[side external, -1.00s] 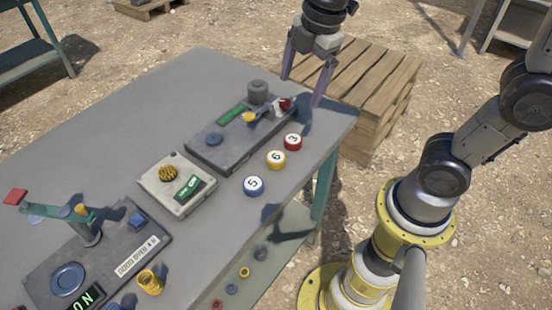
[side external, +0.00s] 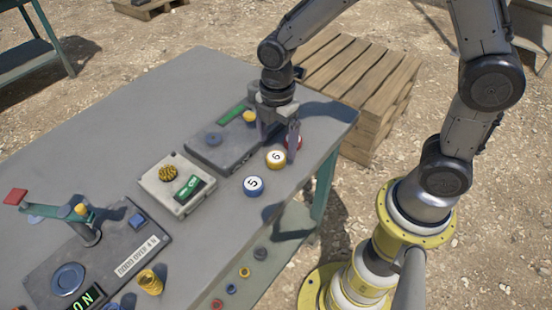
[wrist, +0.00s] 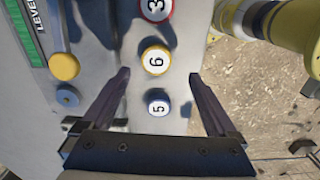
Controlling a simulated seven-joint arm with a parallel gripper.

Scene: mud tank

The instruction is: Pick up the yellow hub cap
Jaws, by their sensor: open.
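The yellow hub cap (side external: 275,159), a round disc marked 6, lies on the grey table between the blue and red caps. It also shows in the wrist view (wrist: 155,60), just past the fingertips and between their lines. My gripper (side external: 279,156) is open with its fingers pointing down, above the row of caps near the yellow and red ones. In the wrist view my gripper (wrist: 160,75) has nothing between its fingers that it grips. I cannot tell its exact height above the yellow cap.
The blue cap 5 (side external: 254,185) and the partly hidden red cap 3 (side external: 293,142) flank the yellow one. A dark panel with a yellow knob (side external: 250,117) stands behind. A grey box (side external: 177,184) is to the left. The table's edge is close at right.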

